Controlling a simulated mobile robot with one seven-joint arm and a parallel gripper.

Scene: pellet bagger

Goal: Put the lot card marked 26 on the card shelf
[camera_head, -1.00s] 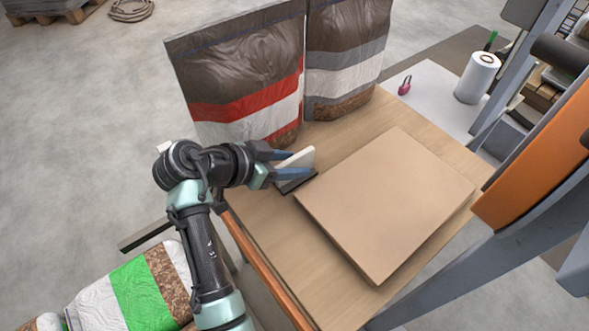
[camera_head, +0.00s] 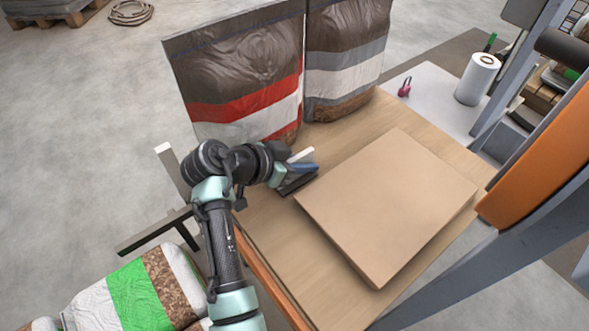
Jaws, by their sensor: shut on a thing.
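My gripper (camera_head: 303,170) is over the wooden table, just left of a flat brown board. Its blue-grey fingers are shut on a white card (camera_head: 301,155), of which only a thin pale strip shows. No number is readable on it. I cannot make out for sure which thing is the card shelf.
The brown board (camera_head: 390,205) covers much of the table (camera_head: 268,235). Two tall bags, red-striped (camera_head: 245,85) and grey-striped (camera_head: 345,60), stand behind the gripper. A grey frame with an orange part (camera_head: 540,150) rises at right. A white roll (camera_head: 478,80) stands beyond.

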